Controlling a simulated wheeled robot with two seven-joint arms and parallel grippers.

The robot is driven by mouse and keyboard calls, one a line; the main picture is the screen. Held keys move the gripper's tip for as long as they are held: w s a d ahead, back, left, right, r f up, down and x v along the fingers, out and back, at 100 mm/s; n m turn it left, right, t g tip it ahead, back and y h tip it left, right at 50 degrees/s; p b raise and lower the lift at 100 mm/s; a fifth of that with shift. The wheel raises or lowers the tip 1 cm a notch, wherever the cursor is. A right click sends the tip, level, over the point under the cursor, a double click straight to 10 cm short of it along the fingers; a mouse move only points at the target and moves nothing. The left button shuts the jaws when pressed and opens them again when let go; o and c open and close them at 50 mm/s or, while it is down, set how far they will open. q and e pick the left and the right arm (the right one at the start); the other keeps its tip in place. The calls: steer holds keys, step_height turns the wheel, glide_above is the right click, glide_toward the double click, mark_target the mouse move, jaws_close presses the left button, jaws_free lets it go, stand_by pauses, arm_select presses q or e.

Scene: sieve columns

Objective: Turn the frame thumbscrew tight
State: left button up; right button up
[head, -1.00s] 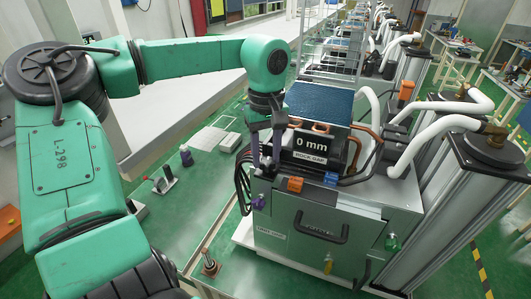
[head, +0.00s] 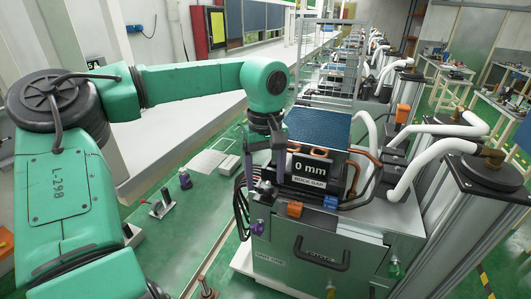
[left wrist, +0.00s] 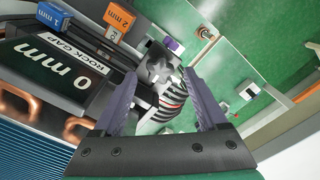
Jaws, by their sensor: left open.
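The thumbscrew, a dark star-shaped knob (left wrist: 160,72), shows in the left wrist view at the edge of the machine, beside the sign reading "0 mm ROCK GAP" (left wrist: 72,75). My left gripper (left wrist: 158,76) is open, with its purple fingertips on either side of the knob in the picture. I cannot tell whether they touch it. In the head view my left gripper (head: 262,181) points down at the left front corner of the machine, left of the same sign (head: 309,169). There the fingers mostly hide the knob. My right gripper is not in view.
An orange block (head: 294,209) and a blue block (head: 330,202) sit on the machine's front edge; they read 2 mm and 1 mm in the wrist view. White hoses (head: 430,140) run at the right.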

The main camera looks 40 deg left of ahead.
mark_target(266, 185)
arm_select(q)
step_height(266, 185, up, 13)
steer(key=b, duration=0.1)
steer(key=shift+d+r, duration=0.15)
steer(key=shift+r, duration=0.05)
steer(key=shift+f, duration=0.1)
stand_by(0.4)
